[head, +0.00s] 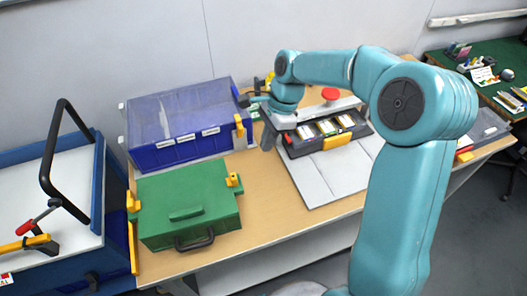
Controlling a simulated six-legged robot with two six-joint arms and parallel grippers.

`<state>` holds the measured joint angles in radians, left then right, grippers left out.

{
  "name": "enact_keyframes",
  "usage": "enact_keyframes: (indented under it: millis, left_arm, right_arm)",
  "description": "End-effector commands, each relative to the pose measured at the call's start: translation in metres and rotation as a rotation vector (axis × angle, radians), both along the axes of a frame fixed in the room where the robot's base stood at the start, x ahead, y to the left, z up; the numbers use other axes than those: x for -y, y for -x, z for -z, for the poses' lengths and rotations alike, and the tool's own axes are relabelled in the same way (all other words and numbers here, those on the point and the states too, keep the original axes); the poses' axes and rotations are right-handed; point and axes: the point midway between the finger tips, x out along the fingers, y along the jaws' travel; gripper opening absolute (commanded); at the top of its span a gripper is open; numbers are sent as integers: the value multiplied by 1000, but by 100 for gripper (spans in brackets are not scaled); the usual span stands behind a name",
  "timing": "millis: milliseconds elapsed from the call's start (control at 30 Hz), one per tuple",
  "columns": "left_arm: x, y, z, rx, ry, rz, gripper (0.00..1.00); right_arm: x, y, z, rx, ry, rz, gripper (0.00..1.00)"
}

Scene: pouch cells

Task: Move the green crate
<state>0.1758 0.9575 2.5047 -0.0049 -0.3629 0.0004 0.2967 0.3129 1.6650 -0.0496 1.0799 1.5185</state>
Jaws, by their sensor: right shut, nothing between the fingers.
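The green crate (187,207) is a closed, low box with a raised grip on its lid and a dark handle on its front. It sits on the wooden table (262,205) at the left, with yellow pieces at its left and right sides. My right gripper (248,101) is beyond the crate, up and to the right of it, close to the right side of a blue box. It is shut, apart from the crate, and small in view. My left gripper is not in view.
The blue box (190,147) with a clear lid stands just behind the crate. A blue cart with a black rail (47,160) is at the left. A dark tray with cells (325,133) and a red button (330,93) are at the right. Bare table lies right of the crate.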

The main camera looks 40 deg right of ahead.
Motion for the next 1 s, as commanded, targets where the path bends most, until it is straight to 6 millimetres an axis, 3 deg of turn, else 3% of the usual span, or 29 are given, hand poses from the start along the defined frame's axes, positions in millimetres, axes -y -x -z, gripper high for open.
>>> enact_keyframes:
  millis: [100, 167, 367, 533, 767, 1000]
  left_arm:
    - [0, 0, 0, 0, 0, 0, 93]
    - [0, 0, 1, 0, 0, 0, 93]
    - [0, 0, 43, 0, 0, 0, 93]
    - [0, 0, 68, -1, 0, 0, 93]
    - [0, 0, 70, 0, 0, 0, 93]
    - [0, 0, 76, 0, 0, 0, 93]
  right_arm:
    - [0, 9, -8, -24, -9, -90, 0]
    - [8, 8, -23, -22, -7, -171, 0]
    - [22, -16, -25, -14, -8, -398, 0]
    - [19, -39, -5, 7, 3, -431, 0]
    - [11, -38, 13, -3, -1, -439, 0]
    - [-3, -34, 62, -5, -3, -438, 0]
